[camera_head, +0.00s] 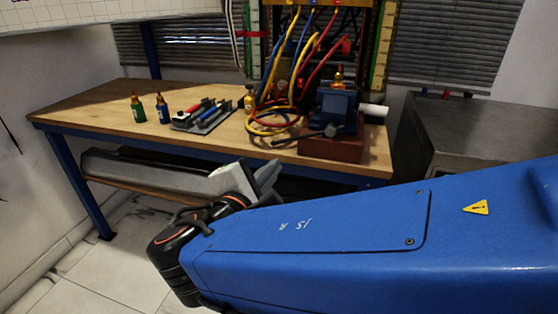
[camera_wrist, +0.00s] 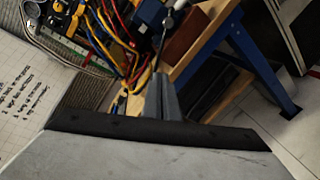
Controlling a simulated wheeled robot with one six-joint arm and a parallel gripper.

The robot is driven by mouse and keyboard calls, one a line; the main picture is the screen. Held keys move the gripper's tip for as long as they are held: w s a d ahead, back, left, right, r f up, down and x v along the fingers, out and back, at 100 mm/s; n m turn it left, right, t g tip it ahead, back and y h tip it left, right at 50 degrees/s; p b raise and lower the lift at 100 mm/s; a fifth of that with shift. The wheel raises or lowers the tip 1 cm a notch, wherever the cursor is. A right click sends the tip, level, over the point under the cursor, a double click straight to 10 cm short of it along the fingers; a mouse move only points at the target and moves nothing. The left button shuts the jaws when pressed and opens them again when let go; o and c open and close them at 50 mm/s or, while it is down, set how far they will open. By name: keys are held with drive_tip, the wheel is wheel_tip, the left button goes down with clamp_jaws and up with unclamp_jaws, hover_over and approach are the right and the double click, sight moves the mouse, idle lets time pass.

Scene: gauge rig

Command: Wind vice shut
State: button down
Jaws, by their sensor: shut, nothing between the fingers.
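The blue vice (camera_head: 338,108) stands on a reddish-brown block (camera_head: 335,149) at the right end of the wooden workbench. Its dark handle bar (camera_head: 300,137) points left at the front, with a round knob near the screw. In the wrist view the vice (camera_wrist: 150,12) is partly cut off at the top, and the handle (camera_wrist: 162,42) shows as a thin bar beyond my fingers. My gripper (camera_head: 272,172) is in front of the bench, below and left of the vice, apart from it. Its fingers (camera_wrist: 163,95) are together and empty. The vice's jaw gap is not clear.
Yellow, red and blue hoses (camera_head: 275,110) hang and coil left of the vice. A grey tray of tools (camera_head: 203,115), a green bottle (camera_head: 138,108) and a blue bottle (camera_head: 163,108) stand farther left. A dark grey cabinet (camera_head: 470,130) is at the right. Bare bench lies at the left.

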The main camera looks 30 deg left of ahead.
drive_tip(key=w+f+n+t+y, duration=0.1)
drive_tip(key=w+f+n, duration=0.2)
drive_tip(key=f+n, duration=0.35)
drive_tip(key=w+f+n+t+y, duration=0.1)
drive_tip(key=w+f+n, duration=0.2)
drive_tip(key=n, duration=0.7)
drive_tip(key=shift+n, duration=0.45)
drive_tip(key=x, duration=0.3)
drive_tip(key=r+x, duration=0.1)
drive_tip(key=x, duration=0.3)
drive_tip(key=a+x, duration=0.1)
drive_tip(key=x, duration=0.2)
drive_tip(key=shift+r, duration=0.2)
drive_tip(key=shift+w+a+r, duration=0.1)
drive_tip(key=shift+a+r, duration=0.1)
drive_tip(key=shift+r, duration=0.25)
drive_tip(key=shift+w+a+r, duration=0.1)
drive_tip(key=shift+a+r, duration=0.1)
drive_tip(key=shift+r, duration=0.25)
wheel_tip(320, 180, up, 9)
drive_tip(key=a+m, duration=0.1)
drive_tip(key=m, duration=0.6)
drive_tip(key=shift+s+a+m, duration=0.2)
drive_tip(key=shift+a+m, duration=0.05)
drive_tip(key=shift+m, duration=0.15)
